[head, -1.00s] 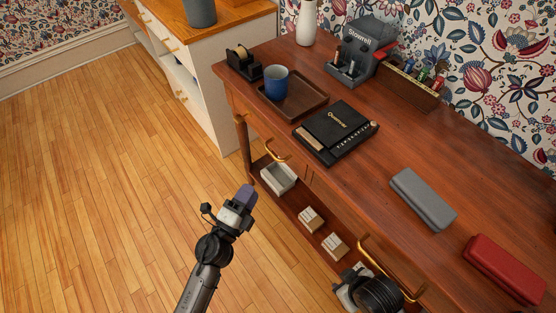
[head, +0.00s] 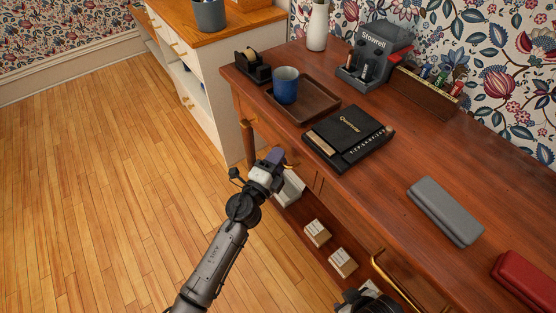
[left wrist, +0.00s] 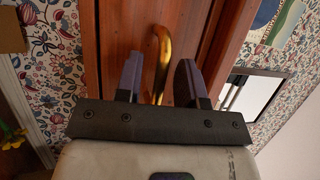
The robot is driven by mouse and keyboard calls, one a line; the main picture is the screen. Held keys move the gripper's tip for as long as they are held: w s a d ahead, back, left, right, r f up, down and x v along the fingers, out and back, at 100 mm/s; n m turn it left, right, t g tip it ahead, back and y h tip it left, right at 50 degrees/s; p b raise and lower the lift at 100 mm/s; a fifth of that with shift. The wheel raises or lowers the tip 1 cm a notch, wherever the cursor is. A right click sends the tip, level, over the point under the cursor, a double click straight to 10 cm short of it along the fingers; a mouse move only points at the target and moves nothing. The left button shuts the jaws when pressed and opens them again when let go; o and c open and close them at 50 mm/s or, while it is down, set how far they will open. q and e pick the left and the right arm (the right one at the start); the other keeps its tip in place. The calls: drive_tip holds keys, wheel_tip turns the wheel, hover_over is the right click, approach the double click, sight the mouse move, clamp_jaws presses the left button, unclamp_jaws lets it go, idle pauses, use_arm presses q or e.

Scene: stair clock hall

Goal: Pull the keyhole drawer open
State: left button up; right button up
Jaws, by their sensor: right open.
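The wooden desk (head: 440,160) has drawers along its front with brass handles. My left gripper (head: 277,156) is at the desk's front, by the drawer below the black book. In the left wrist view, my left gripper (left wrist: 158,82) is open, and a curved brass handle (left wrist: 161,55) on a reddish wood front shows between its two fingers. I cannot tell whether they touch it. I can make out no keyhole. Another brass handle (head: 385,268) is further right. My right gripper (head: 352,298) is partly cut off at the bottom edge below it; its fingers are hard to see.
On the desk top are a tray (head: 325,113) with a blue mug (head: 285,85), a black book (head: 348,137), a grey case (head: 445,210) and a red case (head: 525,280). Small boxes (head: 317,233) sit on the low shelf. The floor at left is clear.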

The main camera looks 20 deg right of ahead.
use_arm(q)
drive_tip(key=shift+c, duration=0.3)
clamp_jaws()
idle(0.4)
